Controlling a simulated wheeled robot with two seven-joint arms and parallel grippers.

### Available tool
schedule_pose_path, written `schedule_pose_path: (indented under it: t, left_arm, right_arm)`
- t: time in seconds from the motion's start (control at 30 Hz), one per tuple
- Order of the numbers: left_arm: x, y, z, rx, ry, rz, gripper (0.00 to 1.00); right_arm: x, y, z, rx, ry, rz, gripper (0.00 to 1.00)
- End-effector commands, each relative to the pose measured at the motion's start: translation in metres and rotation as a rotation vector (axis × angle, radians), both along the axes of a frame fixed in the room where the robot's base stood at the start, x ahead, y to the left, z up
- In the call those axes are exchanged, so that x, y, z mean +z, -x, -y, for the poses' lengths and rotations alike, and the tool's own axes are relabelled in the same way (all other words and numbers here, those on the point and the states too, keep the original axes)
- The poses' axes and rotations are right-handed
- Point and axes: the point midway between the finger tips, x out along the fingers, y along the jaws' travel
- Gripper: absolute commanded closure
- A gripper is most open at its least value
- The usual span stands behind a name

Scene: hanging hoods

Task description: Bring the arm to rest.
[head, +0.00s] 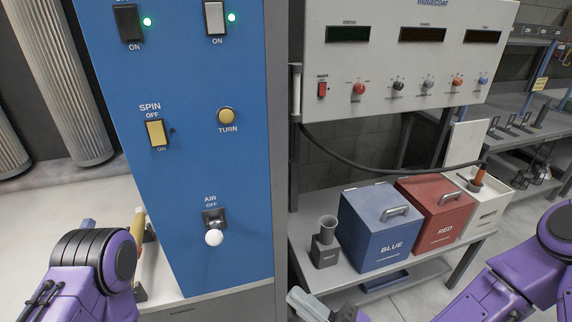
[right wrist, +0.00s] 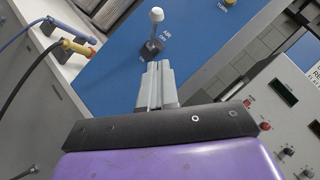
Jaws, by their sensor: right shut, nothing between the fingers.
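My right gripper (head: 298,300) is at the bottom middle of the head view, in front of the blue panel's right edge and the bench, with my purple right forearm coming in from the lower right. In the right wrist view its grey fingers (right wrist: 158,68) are together, with nothing between them. They point toward the white-knobbed AIR lever (right wrist: 157,16) and appear apart from it. In the head view this lever (head: 213,237) shows its knob below its mount. My purple left arm (head: 90,265) is at the lower left; its gripper is not visible.
The blue panel (head: 185,180) stands close ahead. To its right, a bench holds a grey REST holder (head: 325,253), a blue box (head: 375,240), a red box (head: 440,215) and a white box (head: 490,205). Blue (right wrist: 45,26) and yellow (right wrist: 78,48) handled tools with hoses are left of the panel.

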Motion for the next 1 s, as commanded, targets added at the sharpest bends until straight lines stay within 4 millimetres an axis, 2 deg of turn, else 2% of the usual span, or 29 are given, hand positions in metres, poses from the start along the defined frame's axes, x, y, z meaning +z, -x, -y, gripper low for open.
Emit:
schedule_pose_path:
  t: [0.07, 0.13, 0.17, 0.27, 0.3, 0.37, 0.4, 0.47, 0.5, 0.53, 0.63, 0.73, 0.83, 1.0]
  left_arm:
    - [0.0, 0.0, 0.0, 0.0, 0.0, 0.0, 0.41]
    - [0.0, 0.0, 0.0, 0.0, 0.0, 0.0, 0.41]
    - [0.0, 0.0, 0.0, 0.0, 0.0, 0.0, 0.41]
    - [-0.007, 0.0, 0.0, 0.0, 0.0, 0.0, 0.41]
    - [-0.009, 0.0, 0.0, 0.0, 0.0, 0.0, 0.41]
    - [-0.013, 0.0, 0.0, 0.0, 0.0, 0.0, 0.41]
    - [-0.016, 0.0, 0.0, 0.0, 0.0, 0.0, 0.41]
    - [-0.021, 0.0, 0.0, 0.0, 0.0, 0.0, 0.41]
    - [-0.025, 0.0, 0.0, 0.0, 0.0, 0.0, 0.41]
    - [-0.027, 0.0, 0.0, 0.0, 0.0, 0.0, 0.41]
    - [-0.035, 0.0, 0.0, 0.0, 0.0, 0.0, 0.41]
    - [-0.042, 0.0, 0.0, 0.0, 0.0, 0.0, 0.41]
    - [-0.046, 0.0, 0.0, 0.0, 0.0, 0.0, 0.41]
    - [-0.046, 0.0, 0.0, 0.0, 0.0, 0.0, 0.41]
  right_arm:
    - [-0.006, -0.002, -0.001, -0.035, 0.084, 0.055, 1.0]
    - [-0.032, -0.017, 0.006, -0.142, 0.268, 0.067, 1.0]
    - [-0.05, -0.023, 0.012, -0.185, 0.374, 0.055, 1.0]
    - [-0.138, -0.025, 0.042, -0.259, 0.783, -0.039, 1.0]
    - [-0.172, -0.019, 0.057, -0.26, 0.937, -0.083, 1.0]
    - [-0.219, -0.004, 0.084, -0.241, 1.155, -0.157, 1.0]
    - [-0.247, 0.01, 0.104, -0.216, 1.294, -0.208, 1.0]
    - [-0.284, 0.034, 0.137, -0.168, 1.492, -0.288, 1.0]
    - [-0.305, 0.052, 0.159, -0.131, 1.612, -0.344, 1.0]
    - [-0.318, 0.065, 0.176, -0.104, 1.696, -0.384, 1.0]
    - [-0.346, 0.104, 0.225, -0.033, 1.915, -0.507, 1.0]
    - [-0.361, 0.13, 0.257, 0.002, 2.044, -0.573, 1.0]
    - [-0.369, 0.143, 0.26, 0.056, 2.085, -0.555, 1.0]
    - [-0.369, 0.144, 0.259, 0.059, 2.084, -0.556, 1.0]
